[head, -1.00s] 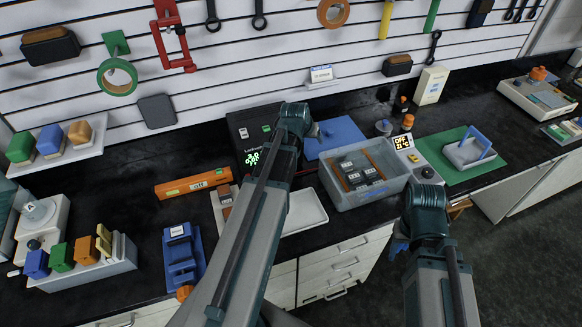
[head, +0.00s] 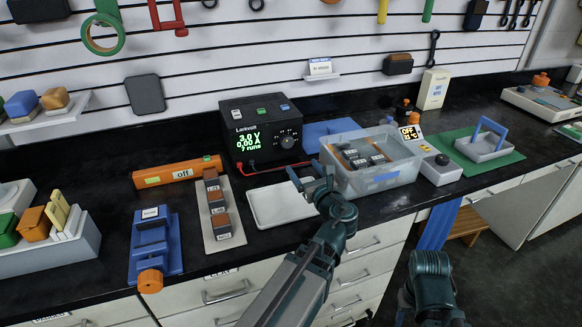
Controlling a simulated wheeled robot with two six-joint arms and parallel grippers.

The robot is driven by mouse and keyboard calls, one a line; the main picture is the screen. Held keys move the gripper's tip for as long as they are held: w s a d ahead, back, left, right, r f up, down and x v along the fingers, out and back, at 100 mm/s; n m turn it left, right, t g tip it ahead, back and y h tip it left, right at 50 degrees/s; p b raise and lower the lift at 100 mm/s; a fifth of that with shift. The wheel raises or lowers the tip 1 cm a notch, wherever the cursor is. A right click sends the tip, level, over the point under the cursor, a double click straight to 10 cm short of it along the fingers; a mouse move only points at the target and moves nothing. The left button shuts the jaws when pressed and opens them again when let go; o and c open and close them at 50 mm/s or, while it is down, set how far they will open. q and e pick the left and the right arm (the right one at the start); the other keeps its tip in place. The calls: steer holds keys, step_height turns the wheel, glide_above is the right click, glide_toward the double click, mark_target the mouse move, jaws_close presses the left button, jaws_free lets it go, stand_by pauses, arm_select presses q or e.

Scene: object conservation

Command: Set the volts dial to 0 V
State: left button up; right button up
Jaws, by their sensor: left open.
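The black bench power supply (head: 262,132) stands at the back of the bench against the wall. Its green display (head: 254,142) reads 3.0 V and 0.00 A, with a third line that looks like "7 runs". The round dark dial (head: 287,142) is on the front panel, right of the display, in clear view. My left gripper (head: 311,176) is open and empty, in front of and below the dial, apart from it, above the white tray's right edge. My right arm (head: 431,285) shows at the bottom right; its fingers are not visible.
Red and black leads (head: 275,167) run along the supply's foot. A clear bin (head: 378,182) stands close to the right of my left gripper. The white tray (head: 280,208), a labelled block strip (head: 217,222) and an orange bar (head: 178,174) lie to the left.

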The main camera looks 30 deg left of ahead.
mark_target(289, 143)
arm_select(q)
steer(key=shift+s+d+r+m+t, duration=0.1)
steer(key=shift+s+d+m+t, duration=0.1)
steer(key=shift+d+m+t, duration=0.55)
steer(key=shift+g, duration=0.25)
steer(key=x, duration=1.4)
steer(key=shift+s+a+r, duration=0.1)
steer(key=shift+s+a, duration=0.05)
steer(key=shift+a, duration=0.1)
jaws_close()
